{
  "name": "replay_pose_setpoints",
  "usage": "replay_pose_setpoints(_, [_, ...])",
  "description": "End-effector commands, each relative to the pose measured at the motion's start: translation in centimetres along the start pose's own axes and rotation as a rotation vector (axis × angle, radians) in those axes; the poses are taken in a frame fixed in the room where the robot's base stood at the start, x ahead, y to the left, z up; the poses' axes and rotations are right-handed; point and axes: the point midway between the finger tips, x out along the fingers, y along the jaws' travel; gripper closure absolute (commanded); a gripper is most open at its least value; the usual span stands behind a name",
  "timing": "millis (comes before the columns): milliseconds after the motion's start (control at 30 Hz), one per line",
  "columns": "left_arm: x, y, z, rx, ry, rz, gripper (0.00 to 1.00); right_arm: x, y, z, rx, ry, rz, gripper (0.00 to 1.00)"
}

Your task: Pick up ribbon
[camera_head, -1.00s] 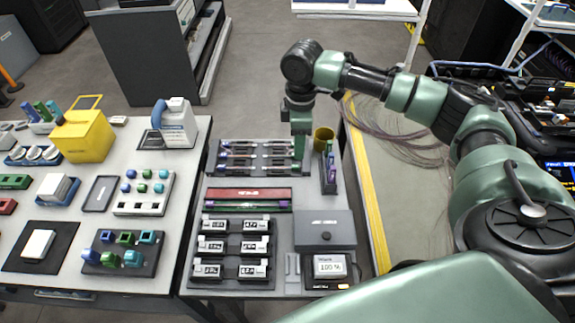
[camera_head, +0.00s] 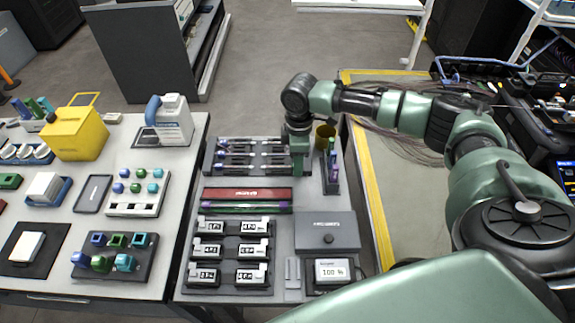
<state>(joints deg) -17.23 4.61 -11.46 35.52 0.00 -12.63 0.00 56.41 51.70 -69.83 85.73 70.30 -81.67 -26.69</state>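A dark tray (camera_head: 210,164) at the back of the right-hand table holds several thin dark strips (camera_head: 240,157) with pale parts. They may be the ribbons, but they are too small to tell. My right gripper (camera_head: 298,170) points down at the tray's right end. The green hand hides that end, and I cannot see its fingertips clearly or anything between them. My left gripper is not in view.
In front are a red bar (camera_head: 247,194), label blocks (camera_head: 247,252), a grey box (camera_head: 326,231) and a small display (camera_head: 332,271).

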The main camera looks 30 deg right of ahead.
Motion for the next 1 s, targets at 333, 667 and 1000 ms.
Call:
replay_pose_setpoints(333, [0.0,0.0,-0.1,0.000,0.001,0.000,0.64,0.1,0.0,0.0,0.000,0.000,0.000,0.93])
replay_pose_setpoints(667, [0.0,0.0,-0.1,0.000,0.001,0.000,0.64,0.1,0.0,0.0,0.000,0.001,0.000,1.00])
replay_pose_setpoints(1000, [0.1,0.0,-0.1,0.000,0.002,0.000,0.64,-2.7,0.1,-0.1,0.000,0.003,0.002,1.00])
